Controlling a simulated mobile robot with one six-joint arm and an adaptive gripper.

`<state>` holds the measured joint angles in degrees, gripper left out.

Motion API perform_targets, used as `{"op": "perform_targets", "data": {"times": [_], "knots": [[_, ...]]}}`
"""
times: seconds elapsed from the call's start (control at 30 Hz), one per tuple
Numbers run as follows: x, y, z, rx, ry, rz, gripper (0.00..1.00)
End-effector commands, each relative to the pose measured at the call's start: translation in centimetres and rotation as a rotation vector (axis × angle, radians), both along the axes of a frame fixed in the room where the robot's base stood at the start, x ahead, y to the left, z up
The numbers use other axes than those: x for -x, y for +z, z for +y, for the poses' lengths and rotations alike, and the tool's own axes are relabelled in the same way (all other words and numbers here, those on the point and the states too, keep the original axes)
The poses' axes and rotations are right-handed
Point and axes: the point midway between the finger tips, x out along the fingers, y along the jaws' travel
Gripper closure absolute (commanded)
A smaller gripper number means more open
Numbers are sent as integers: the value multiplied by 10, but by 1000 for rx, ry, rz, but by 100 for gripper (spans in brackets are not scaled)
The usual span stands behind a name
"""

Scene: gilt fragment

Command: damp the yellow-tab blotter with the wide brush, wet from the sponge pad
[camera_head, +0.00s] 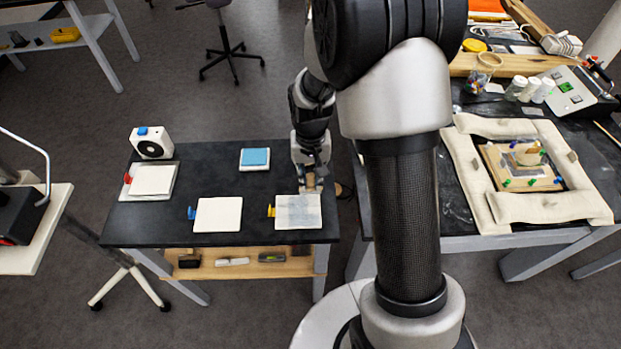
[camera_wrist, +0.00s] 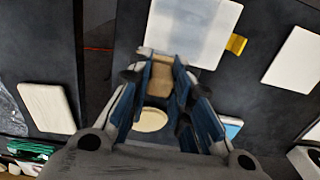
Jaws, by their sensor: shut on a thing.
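The yellow-tab blotter (camera_head: 298,214) lies flat on the dark table, its yellow tab on its left. It looks greyer and more mottled than the white blue-tab blotter (camera_head: 219,215) beside it. My gripper (camera_head: 311,183) is over its back right edge, shut on the wide brush (camera_wrist: 174,75), whose tan body shows between the fingers. In the wrist view the brush's far end overlaps the edge of the blotter (camera_wrist: 203,25); whether it touches is unclear. The blue sponge pad (camera_head: 255,157) sits in a white tray behind; it is partly hidden by a finger in the wrist view (camera_wrist: 232,129).
A red-tab blotter (camera_head: 152,180) and a white fan-like box (camera_head: 152,143) stand at the table's left. A shelf (camera_head: 240,264) with small tools is below. A second table at right holds a padded frame (camera_head: 470,170). Table between sponge and blotters is clear.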

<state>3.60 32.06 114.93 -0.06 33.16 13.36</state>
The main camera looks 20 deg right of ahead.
Motion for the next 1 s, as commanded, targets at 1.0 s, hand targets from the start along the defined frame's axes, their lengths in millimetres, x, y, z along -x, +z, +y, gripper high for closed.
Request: {"op": "perform_targets", "data": {"times": [1.0], "knots": [[-4, 38, -2, 0, 2, -1, 100]]}}
